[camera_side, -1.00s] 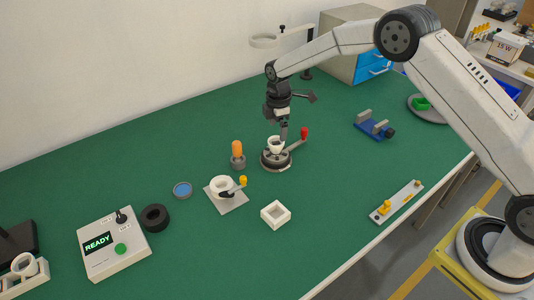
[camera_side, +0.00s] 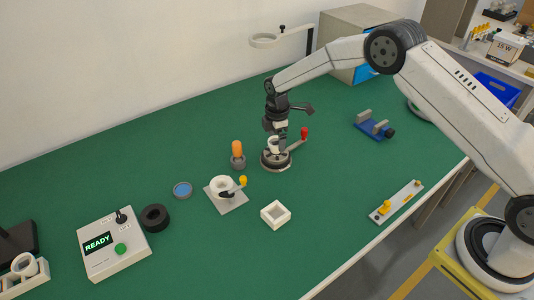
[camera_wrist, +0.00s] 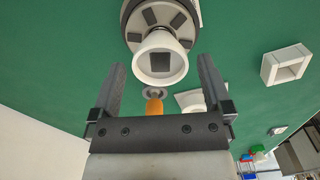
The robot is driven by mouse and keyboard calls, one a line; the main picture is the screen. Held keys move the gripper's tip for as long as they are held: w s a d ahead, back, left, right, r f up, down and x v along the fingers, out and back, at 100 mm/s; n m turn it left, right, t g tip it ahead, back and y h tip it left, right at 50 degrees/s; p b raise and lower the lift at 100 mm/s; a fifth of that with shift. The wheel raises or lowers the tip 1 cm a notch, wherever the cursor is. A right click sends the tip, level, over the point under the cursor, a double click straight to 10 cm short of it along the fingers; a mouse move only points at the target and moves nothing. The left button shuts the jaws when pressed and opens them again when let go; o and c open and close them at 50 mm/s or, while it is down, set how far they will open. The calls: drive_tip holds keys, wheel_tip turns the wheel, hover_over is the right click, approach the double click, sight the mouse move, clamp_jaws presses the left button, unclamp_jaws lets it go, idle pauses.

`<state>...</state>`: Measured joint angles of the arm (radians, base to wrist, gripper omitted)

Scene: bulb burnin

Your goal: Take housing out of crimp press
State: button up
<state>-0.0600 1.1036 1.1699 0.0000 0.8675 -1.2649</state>
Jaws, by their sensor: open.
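The white cup-shaped housing (camera_side: 272,146) stands upright in the crimp press (camera_side: 272,163), a dark round base with a red-knobbed lever at its right. In the wrist view the housing (camera_wrist: 151,66) shows its open mouth, with a dark square inside, and the press (camera_wrist: 134,14) lies behind it. My gripper (camera_side: 281,139) is at the housing's height and partly covers it in the side view. In the wrist view my gripper (camera_wrist: 161,64) is open, one finger to each side of the housing, with gaps left and right. I see no contact.
An orange bulb-shaped piece (camera_side: 237,148) stands close left of the press. A white cup on a plate (camera_side: 230,205) with a yellow-knobbed lever and a white square frame (camera_side: 268,217) are nearer the front. A blue fixture (camera_side: 371,131) is at right. The mat between is clear.

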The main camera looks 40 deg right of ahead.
sight(276, 145)
drive_tip(key=shift+f, duration=1.8)
drive_tip(key=c, duration=1.2)
drive_tip(key=shift+r, duration=0.15)
